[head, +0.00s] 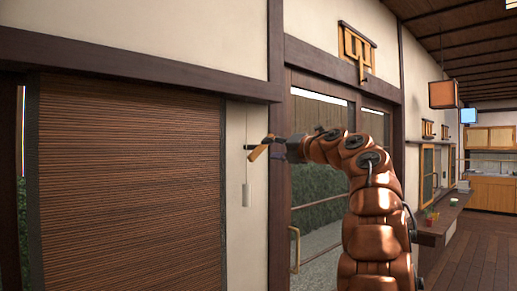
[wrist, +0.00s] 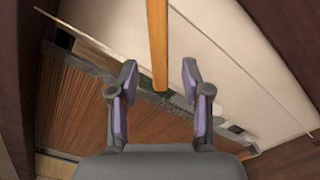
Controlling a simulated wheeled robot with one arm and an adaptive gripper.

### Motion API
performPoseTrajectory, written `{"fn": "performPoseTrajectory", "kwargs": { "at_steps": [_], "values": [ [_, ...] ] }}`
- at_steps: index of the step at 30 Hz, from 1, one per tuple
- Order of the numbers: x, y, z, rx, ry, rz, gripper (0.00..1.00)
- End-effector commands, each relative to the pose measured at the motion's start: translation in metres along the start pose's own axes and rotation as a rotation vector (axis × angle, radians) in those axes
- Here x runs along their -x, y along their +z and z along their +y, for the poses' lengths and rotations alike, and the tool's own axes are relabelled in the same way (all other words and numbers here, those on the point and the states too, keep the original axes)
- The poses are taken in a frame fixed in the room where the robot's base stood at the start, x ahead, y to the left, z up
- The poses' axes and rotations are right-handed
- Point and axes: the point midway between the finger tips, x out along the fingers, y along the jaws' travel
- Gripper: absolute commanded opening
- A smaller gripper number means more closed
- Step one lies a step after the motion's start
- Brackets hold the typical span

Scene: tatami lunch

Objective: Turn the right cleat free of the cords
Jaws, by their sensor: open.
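The right cleat (head: 258,152) is a small tan wooden bar on a dark mount, on the pale wall strip right of the blind. In the wrist view a wooden bar (wrist: 157,40), apparently this cleat, comes down from the top edge, its lower end between my fingers. My gripper (wrist: 160,78) is open, with a purple-padded finger on each side of the bar and a gap to both. In the head view my gripper (head: 277,149) is at the cleat, partly covering it. A thin cord (head: 247,118) hangs there with a pale weight (head: 246,194). Whether cords wrap the cleat cannot be told.
The brown slatted blind (head: 130,190) is down at the left. A dark wooden post (head: 276,215) stands just right of the cleat, then a glazed sliding door (head: 318,215) with a wooden handle (head: 295,249). A lantern (head: 443,95) hangs farther right, above open floor.

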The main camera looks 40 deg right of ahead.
Motion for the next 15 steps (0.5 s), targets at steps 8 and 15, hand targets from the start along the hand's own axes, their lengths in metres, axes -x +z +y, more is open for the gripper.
{"fn": "performPoseTrajectory", "kwargs": {
  "at_steps": [8, 15],
  "values": [
    [-0.038, 0.002, 0.002, -0.002, 0.002, -0.001, 0.48],
    [-0.055, 0.001, 0.003, -0.001, 0.004, -0.001, 0.48]
  ]
}}
